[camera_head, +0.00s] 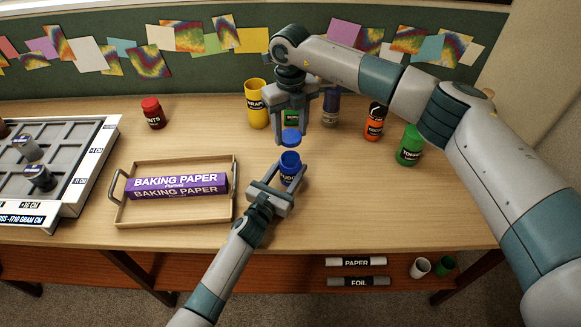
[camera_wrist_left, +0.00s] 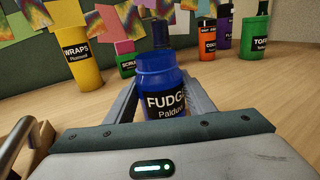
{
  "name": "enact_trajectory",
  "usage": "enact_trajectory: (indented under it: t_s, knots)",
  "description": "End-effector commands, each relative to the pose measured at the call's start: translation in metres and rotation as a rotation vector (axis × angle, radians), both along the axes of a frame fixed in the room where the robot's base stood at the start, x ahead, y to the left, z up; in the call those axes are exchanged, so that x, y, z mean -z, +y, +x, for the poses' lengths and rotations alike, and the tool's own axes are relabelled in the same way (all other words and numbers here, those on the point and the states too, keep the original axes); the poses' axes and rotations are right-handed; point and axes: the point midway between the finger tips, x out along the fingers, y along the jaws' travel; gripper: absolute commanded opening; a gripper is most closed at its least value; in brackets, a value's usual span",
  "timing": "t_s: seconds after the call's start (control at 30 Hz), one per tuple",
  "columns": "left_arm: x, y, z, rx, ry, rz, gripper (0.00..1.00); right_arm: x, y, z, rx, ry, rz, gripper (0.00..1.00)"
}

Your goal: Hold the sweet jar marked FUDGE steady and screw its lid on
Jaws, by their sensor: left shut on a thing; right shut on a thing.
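The blue jar marked FUDGE (camera_head: 290,163) stands upright near the middle of the table. It also fills the middle of the left wrist view (camera_wrist_left: 163,90), its label facing that camera. My left gripper (camera_head: 283,184) is shut on the jar from the near side. The blue lid (camera_head: 291,137) appears just above the jar in the head view, with a small gap between them. My right gripper (camera_head: 291,124) points down from above and is shut on the lid. I cannot tell how exactly the lid lines up with the jar.
Left are a baking paper tray (camera_head: 126,220), a red jar (camera_head: 153,113) and a compartment rack (camera_head: 95,160).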

Motion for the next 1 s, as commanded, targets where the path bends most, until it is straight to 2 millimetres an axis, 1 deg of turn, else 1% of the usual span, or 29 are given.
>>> enact_trajectory:
  t_s: [0.17,0.33,0.43,0.53,1.0]
  knots:
    - [0.000,0.000,0.000,0.000,0.000,0.000,0.09,0.015,0.000,-0.001,0.000,0.002,-0.002,0.27]
    - [0.000,0.000,0.000,0.000,0.000,0.000,0.09,0.036,0.000,-0.001,0.000,0.003,-0.001,0.27]
    - [0.000,0.000,0.000,0.000,0.000,0.000,0.09,0.046,0.000,-0.001,-0.001,0.002,-0.001,0.27]
    - [0.000,0.000,0.000,0.000,0.000,0.000,0.09,0.049,0.000,0.000,-0.001,0.000,-0.001,0.27]
    - [0.000,0.000,0.000,0.000,0.001,0.000,0.09,0.049,0.000,0.000,0.000,0.001,0.000,0.27]
